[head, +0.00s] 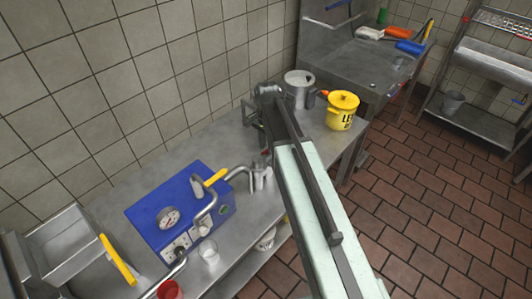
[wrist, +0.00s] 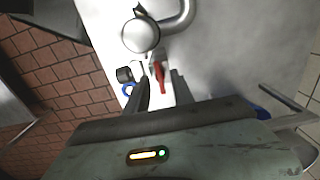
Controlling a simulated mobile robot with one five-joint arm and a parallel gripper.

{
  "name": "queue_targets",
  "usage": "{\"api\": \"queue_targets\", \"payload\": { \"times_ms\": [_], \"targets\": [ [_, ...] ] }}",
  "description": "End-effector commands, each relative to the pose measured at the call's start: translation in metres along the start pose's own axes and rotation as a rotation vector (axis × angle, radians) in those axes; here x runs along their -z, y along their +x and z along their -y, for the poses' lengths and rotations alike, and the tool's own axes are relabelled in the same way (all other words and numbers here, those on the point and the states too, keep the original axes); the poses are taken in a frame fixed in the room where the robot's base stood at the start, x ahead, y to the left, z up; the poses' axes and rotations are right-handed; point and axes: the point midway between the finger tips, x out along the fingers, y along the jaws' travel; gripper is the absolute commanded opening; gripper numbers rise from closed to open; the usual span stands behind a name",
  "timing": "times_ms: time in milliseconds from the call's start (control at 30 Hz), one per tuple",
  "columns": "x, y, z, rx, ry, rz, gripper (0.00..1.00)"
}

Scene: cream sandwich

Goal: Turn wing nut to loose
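In the wrist view, my gripper (wrist: 162,86) has its two dark fingers apart. A narrow red piece (wrist: 160,75) lies in line with the gap between them, by a round metal cap (wrist: 140,35) with a curved pipe. Whether this red piece is the wing nut I cannot tell, nor whether the fingers touch it. No other wing nut shows clearly. In the head view, my arm reaches over the counter and hides much of what is around its far end.
A steel counter (head: 130,180) runs along the tiled wall. On it stand a blue machine (head: 160,217) with a gauge, a clear glass (head: 209,253), a metal pot (head: 299,88) and a yellow lidded tub (head: 342,112). A black knob (wrist: 125,74) is left of the fingers. Brick-tiled floor lies right.

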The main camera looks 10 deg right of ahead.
Motion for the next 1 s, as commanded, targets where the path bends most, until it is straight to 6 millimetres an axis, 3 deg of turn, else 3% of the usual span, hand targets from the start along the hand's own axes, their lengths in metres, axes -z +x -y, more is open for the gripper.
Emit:
{"api": "queue_targets", "payload": {
  "times_ms": [233, 333, 367, 767, 1000],
  "targets": [
    [-0.0004, 0.001, 0.0002, 0.0, -0.001, 0.0, 0.29],
    [-0.0005, 0.001, 0.0003, 0.0, -0.001, 0.0, 0.01],
    [-0.0005, 0.001, 0.0003, 0.0, -0.001, 0.0, 0.0],
    [-0.0009, 0.001, 0.0006, 0.0, -0.039, 0.0, 0.0],
    [-0.0011, 0.0011, 0.0007, 0.0, -0.177, 0.0, 0.0]
  ]
}}
